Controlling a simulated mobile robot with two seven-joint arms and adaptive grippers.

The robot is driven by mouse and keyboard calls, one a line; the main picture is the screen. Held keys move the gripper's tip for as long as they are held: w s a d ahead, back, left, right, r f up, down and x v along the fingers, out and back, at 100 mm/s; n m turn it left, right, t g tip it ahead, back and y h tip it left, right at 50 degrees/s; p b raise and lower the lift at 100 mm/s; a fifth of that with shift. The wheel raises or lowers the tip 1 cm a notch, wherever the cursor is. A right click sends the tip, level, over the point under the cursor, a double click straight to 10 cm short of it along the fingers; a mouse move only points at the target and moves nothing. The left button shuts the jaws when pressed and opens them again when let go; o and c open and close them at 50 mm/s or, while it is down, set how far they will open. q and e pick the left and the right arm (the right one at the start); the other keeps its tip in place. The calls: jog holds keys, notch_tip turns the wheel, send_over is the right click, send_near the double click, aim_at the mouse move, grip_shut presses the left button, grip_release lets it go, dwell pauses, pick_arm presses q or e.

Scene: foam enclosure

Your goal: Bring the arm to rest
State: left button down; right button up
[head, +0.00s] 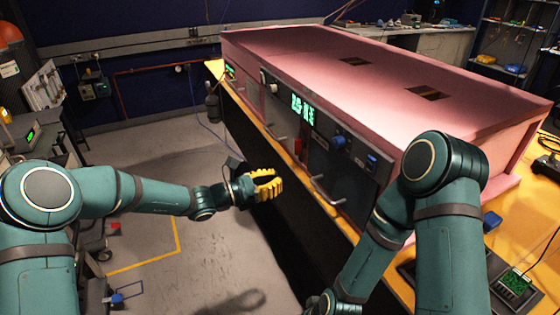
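My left arm reaches in from the left, and its gripper (267,184) hangs over the floor in front of the pink foam enclosure (330,70). Its yellow ribbed fingers look parted by a dark gap, with nothing seen between them. It appears apart from the enclosure's front panel. My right arm (445,220) stands at the right, in front of the enclosure's right end, with its forearm pointing down. The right gripper is cut off below the bottom edge of the picture.
The enclosure stands on a yellow-edged bench (285,160). The floor (200,255) at centre left is clear.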

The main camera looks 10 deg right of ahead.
pick_arm(q)
jog(key=s+a+f+m+g+y, duration=0.2)
jog(key=s+f+m+g+y, duration=0.1)
jog(key=s+f, duration=0.4)
jog(key=s+a+f+m+g+y, duration=0.25)
jog(key=s+f, duration=0.25)
jog(key=f, duration=0.4)
jog(key=s+a+f+m+y, duration=0.4)
jog(key=s+a+f+m, duration=0.1)
jog(key=s+a+m, duration=0.1)
jog(key=s+a+f+m+t+y, duration=0.1)
jog(key=s+a+f+m+y, duration=0.2)
jog(key=s+a+f+m, duration=0.3)
jog(key=s+m, duration=0.2)
jog(key=s, duration=0.1)
jog(key=shift+s+y, duration=0.25)
jog(key=shift+y, duration=0.1)
